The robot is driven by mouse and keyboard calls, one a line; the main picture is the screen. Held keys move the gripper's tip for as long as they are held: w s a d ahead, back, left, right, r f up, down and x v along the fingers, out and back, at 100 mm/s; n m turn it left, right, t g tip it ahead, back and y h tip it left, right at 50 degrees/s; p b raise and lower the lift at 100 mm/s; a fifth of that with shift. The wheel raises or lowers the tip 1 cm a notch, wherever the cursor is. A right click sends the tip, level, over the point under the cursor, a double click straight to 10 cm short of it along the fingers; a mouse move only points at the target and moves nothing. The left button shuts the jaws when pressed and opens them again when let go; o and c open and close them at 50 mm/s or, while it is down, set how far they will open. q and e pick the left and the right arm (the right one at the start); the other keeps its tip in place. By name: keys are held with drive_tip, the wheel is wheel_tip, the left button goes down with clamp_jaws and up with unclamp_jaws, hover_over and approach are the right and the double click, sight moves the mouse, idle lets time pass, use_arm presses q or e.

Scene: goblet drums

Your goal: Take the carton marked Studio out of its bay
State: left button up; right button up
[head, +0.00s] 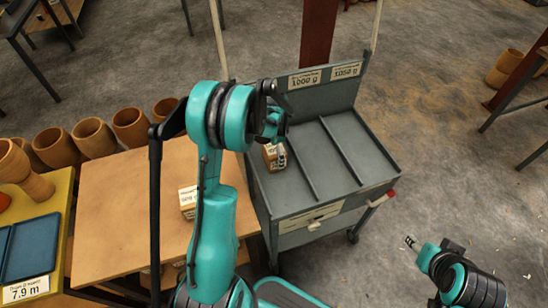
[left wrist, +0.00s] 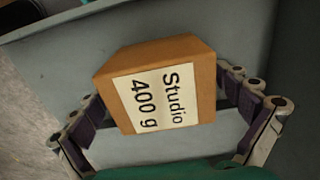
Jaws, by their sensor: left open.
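The brown carton with the white label "Studio 400 g" (left wrist: 163,97) fills the middle of the left wrist view. In the head view the carton (head: 270,158) stands in the leftmost bay of the grey cart (head: 340,205). My left gripper (head: 281,145) is above and around it, partly hidden by its own arm. In the left wrist view my open fingers (left wrist: 160,100) are on both sides of the carton, close to its sides; contact is hard to tell. My right gripper (head: 411,243) is at the lower right, away from the cart, too small to read.
Thin dividers split the cart top into bays; the middle and right bays look empty. Signs stand on its back panel (head: 324,77). A wooden table (head: 120,205) on the left bears another labelled carton (head: 188,200). Several goblet drums (head: 92,137) stand behind it.

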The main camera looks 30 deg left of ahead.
use_arm(q)
wheel_tip(320, 180, down, 2)
drive_tip(key=shift+w+f, duration=0.1)
drive_tip(key=shift+f, duration=0.15)
drive_tip(key=shift+r, duration=0.15)
drive_tip(key=c, duration=1.5)
drive_tip(key=shift+r, duration=0.1)
